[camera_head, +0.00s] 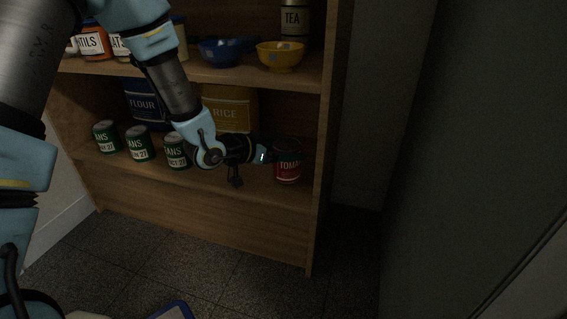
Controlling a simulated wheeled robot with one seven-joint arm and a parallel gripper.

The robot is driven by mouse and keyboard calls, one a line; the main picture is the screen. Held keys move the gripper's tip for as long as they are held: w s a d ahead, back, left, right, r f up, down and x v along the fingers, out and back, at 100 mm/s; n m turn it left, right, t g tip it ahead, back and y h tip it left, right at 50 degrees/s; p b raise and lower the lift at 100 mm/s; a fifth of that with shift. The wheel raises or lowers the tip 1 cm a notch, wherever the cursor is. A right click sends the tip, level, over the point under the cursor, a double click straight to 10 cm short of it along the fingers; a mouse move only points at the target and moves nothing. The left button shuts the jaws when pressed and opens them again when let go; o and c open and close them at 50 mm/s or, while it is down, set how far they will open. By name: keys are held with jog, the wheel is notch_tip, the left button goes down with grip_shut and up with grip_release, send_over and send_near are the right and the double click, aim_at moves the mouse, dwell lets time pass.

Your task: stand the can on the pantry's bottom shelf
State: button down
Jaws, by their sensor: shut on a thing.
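The can (288,170) is red with a dark green upper part and a label beginning "TOMA". It is upright at the right end of the pantry's bottom shelf (245,187), near the right side wall. My gripper (271,156) reaches it from the left and is shut on it. The fingertips are small and dark here, and the far side of the grip is hidden. The can's base appears at or just over the shelf board; I cannot tell whether it touches.
Several green cans (140,145) stand at the left of the bottom shelf. A blue flour container (143,103) and a yellow rice container (232,101) stand behind. The upper shelf holds a yellow bowl (280,57), a blue bowl (220,53), a tea canister (295,20) and jars.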

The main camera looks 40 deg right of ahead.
jog(key=shift+f+b, duration=0.45)
jog(key=shift+f, duration=0.9)
grip_release()
jog(key=shift+f, duration=0.15)
